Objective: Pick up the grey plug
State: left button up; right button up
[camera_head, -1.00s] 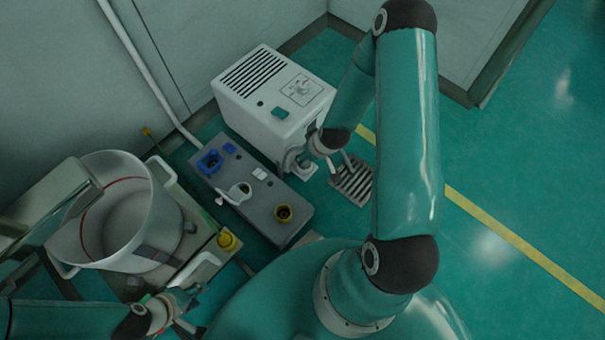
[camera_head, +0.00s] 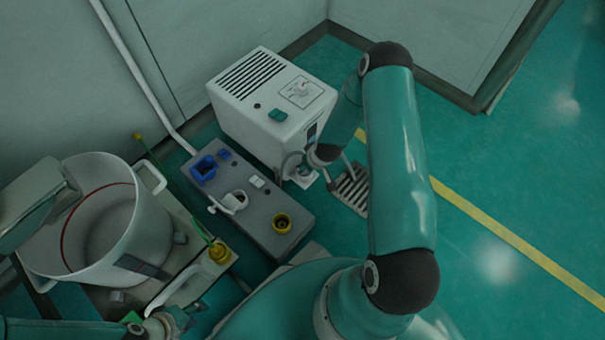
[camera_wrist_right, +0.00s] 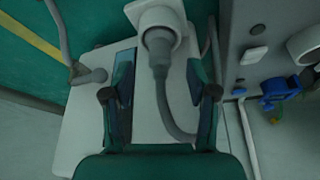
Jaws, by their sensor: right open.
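The grey plug (camera_wrist_right: 160,42) sits in a white square socket (camera_wrist_right: 182,18) at the top of the right wrist view. A grey cable curves from it down to the right. My right gripper (camera_wrist_right: 160,70) is open, with one finger on each side of the plug's lower end and a gap on both sides. In the head view my right wrist (camera_head: 325,154) is beside the white box (camera_head: 262,125); the fingers and plug are too small to make out there. My left gripper (camera_head: 172,322) is at the lower left edge, its jaws unclear.
A grey panel (camera_head: 255,222) with a blue socket (camera_head: 204,168) and a yellow-rimmed socket (camera_head: 282,223) stands left of my right arm. A large pot (camera_head: 150,225) is at the left. A floor grate (camera_head: 352,188) lies beside the box. Open green floor extends right.

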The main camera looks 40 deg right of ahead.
jog(key=b+x, duration=0.1)
jog(key=x, duration=0.1)
jog(key=b+x, duration=0.1)
jog(key=x, duration=0.1)
jog(key=shift+w+b, duration=0.3)
jog(key=shift+w+d+f, duration=0.15)
jog(key=shift+w+f, duration=0.1)
jog(key=shift+f, duration=0.25)
grip_shut()
